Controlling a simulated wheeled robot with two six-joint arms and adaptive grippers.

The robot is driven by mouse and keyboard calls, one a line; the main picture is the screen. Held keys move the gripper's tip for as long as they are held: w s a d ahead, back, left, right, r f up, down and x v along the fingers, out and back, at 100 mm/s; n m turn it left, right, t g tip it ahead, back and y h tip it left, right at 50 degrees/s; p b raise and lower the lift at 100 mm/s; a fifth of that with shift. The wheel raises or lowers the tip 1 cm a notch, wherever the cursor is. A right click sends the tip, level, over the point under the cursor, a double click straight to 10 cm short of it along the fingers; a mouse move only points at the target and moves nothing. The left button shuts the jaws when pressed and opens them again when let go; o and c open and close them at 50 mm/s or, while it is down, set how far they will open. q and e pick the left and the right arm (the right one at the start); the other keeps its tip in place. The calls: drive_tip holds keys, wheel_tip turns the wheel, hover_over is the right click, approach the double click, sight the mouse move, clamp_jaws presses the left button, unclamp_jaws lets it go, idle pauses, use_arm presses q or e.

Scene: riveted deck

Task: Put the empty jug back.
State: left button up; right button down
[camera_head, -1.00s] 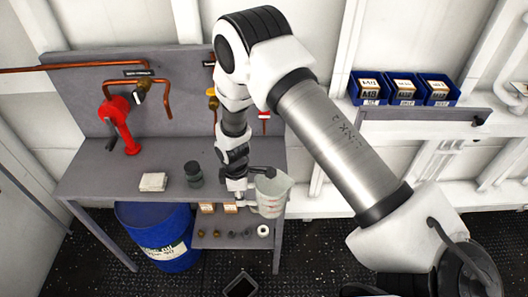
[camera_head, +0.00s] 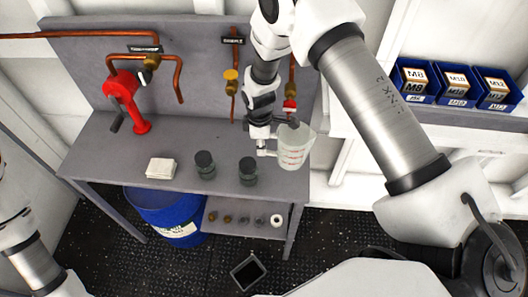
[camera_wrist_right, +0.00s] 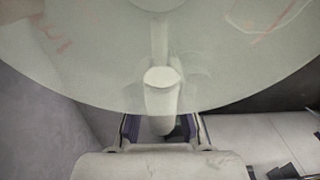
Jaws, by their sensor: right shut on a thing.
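The jug (camera_head: 295,150) is pale, translucent and has red markings. It is at the right end of the grey workbench (camera_head: 112,150) in the head view. My right gripper (camera_head: 268,148) is at its left side, shut on its handle. In the right wrist view the jug (camera_wrist_right: 90,60) fills the top, and its handle (camera_wrist_right: 161,95) sits between the fingers of my right gripper (camera_wrist_right: 161,128). I cannot tell whether the jug touches the bench. The inside of the jug is unclear. Part of my left arm shows at the lower left; its gripper is out of frame.
Two dark jars (camera_head: 248,170) (camera_head: 205,163) and a white folded cloth (camera_head: 161,168) stand on the bench. A red hand pump (camera_head: 125,95) and copper pipes are behind. A blue drum (camera_head: 165,215) is below. Blue bins (camera_head: 416,80) sit at the right.

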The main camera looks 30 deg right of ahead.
drive_tip(key=shift+w+d+f+b, duration=0.1)
drive_tip(key=shift+f+b, duration=0.05)
drive_tip(key=shift+f, duration=0.45)
drive_tip(key=shift+w+d+f+b, duration=0.1)
drive_tip(key=shift+f+b, duration=0.05)
drive_tip(key=shift+f, duration=0.4)
drive_tip(key=shift+f+b, duration=0.3)
drive_tip(key=shift+f, duration=0.05)
drive_tip(key=shift+s+a+f, duration=0.2)
drive_tip(key=shift+s, duration=0.05)
drive_tip(key=shift+s+a+b, duration=0.2)
drive_tip(key=shift+b, duration=0.15)
wheel_tip(320, 180, down, 4)
drive_tip(key=b, duration=0.2)
drive_tip(key=shift+d+b, duration=0.1)
drive_tip(key=shift+b, duration=0.3)
drive_tip(key=shift+w+d+r, duration=0.1)
drive_tip(key=shift+w+r, duration=0.05)
drive_tip(key=shift+w, duration=0.1)
drive_tip(key=shift+s, duration=0.25)
drive_tip(key=c, duration=1.4)
unclamp_jaws()
use_arm(q)
drive_tip(key=f, duration=0.5)
drive_tip(key=shift+w+d+f, duration=0.1)
drive_tip(key=shift+w+f, duration=0.1)
use_arm(e)
drive_tip(key=shift+w+f, duration=0.15)
drive_tip(key=shift+f, duration=0.05)
